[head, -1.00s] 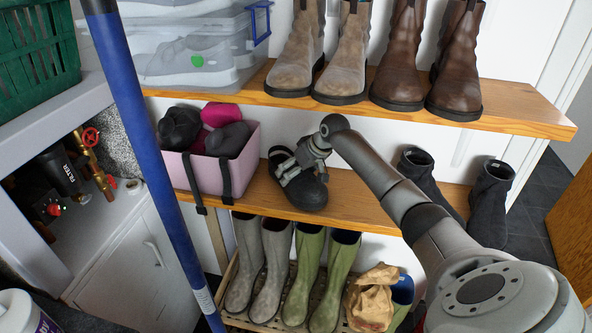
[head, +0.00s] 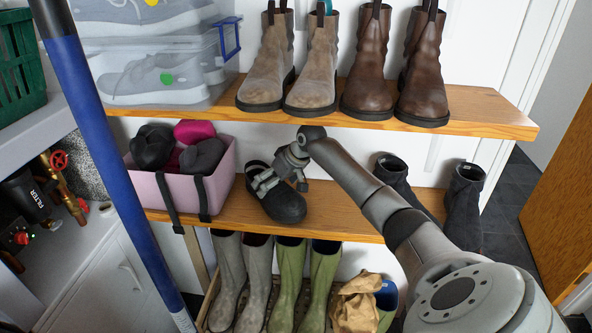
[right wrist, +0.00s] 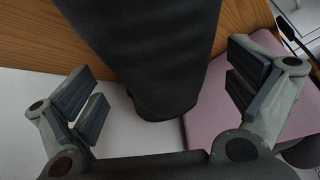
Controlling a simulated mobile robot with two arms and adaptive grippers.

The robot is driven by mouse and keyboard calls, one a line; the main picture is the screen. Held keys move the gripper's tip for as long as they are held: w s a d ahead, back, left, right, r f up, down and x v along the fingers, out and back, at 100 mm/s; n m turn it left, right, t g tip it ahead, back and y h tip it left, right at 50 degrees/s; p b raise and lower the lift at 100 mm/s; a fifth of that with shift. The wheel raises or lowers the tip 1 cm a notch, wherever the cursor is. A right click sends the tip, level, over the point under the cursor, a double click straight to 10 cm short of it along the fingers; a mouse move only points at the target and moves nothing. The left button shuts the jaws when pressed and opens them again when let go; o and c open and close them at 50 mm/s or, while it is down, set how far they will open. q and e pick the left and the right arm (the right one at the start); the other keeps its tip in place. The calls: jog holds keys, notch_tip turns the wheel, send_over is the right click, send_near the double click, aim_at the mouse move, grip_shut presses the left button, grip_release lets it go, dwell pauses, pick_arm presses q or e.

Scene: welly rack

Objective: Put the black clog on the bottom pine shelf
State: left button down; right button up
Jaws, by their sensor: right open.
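The black clog (head: 284,208) rests on the lower pine shelf (head: 345,221), its toe close to the front edge. It is just right of the pink box. My right gripper (head: 279,178) is at the clog, reaching over it from the right. In the right wrist view the open jaws (right wrist: 165,92) stand one on each side of the dark clog (right wrist: 155,45), with a gap visible at each side. The gripper hides part of the clog's top in the head view. My left gripper is not in view.
The pink box (head: 225,183) holds dark and magenta items left of the clog. Black ankle boots (head: 463,205) stand further right. The upper pine shelf (head: 480,107) bears brown boots and a clear bin. Wellies (head: 290,285) stand below. A blue pole (head: 100,140) crosses the left side.

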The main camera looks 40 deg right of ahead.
aim_at(302, 199)
jog(key=shift+v, duration=0.95)
jog(key=s, duration=0.3)
jog(key=s+d+b, duration=0.1)
jog(key=s, duration=0.2)
jog(key=s+d+b, duration=0.1)
jog(key=s, duration=0.2)
jog(key=shift+s+d+f, duration=0.1)
jog(key=shift+s+f, duration=0.1)
jog(key=shift+s, duration=0.2)
jog(key=shift+s+d+r+b, duration=0.1)
jog(key=shift+s+b, duration=0.1)
jog(key=shift+s, duration=0.25)
jog(key=shift+s+d+b, duration=0.1)
jog(key=shift+s+b, duration=0.05)
jog(key=shift+s, duration=0.3)
